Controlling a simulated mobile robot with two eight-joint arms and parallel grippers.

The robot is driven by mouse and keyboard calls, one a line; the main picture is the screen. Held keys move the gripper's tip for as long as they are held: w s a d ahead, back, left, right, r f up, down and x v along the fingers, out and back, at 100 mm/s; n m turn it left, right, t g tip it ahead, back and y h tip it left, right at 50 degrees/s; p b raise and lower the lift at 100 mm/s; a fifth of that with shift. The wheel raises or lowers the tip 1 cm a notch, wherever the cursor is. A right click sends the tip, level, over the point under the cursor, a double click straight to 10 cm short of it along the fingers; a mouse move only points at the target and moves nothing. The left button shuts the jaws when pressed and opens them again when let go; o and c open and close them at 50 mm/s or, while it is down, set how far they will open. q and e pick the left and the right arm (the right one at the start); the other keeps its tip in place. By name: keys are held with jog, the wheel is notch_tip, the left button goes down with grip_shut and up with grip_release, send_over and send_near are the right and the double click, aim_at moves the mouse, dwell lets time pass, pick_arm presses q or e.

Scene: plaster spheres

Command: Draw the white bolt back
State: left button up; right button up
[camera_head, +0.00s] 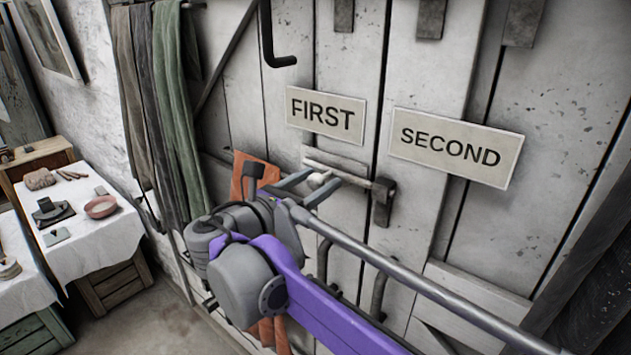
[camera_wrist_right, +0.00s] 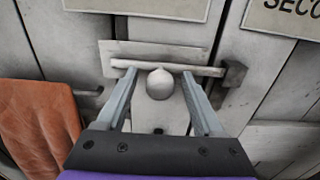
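The white bolt (camera_head: 338,171) lies on a pale plate on the door below the FIRST sign (camera_head: 325,114). In the right wrist view the bolt (camera_wrist_right: 195,70) is a level bar with a rounded white knob (camera_wrist_right: 159,84) at its middle. The bolt's right end meets a dark metal keeper (camera_wrist_right: 233,73); the keeper also shows in the head view (camera_head: 383,201). My right gripper (camera_wrist_right: 159,76) is open, one finger on each side of the knob, with gaps visible. In the head view it (camera_head: 308,186) reaches the bolt from the left. My left gripper is out of view.
A SECOND sign (camera_head: 456,148) hangs right of the FIRST sign. Dark handles (camera_head: 379,291) sit lower on the door. An orange cloth (camera_wrist_right: 38,125) hangs left of the bolt. Tables with small items (camera_head: 90,245) and hanging green cloths (camera_head: 174,110) are at the left.

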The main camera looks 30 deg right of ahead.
grip_shut()
dwell(1.3)
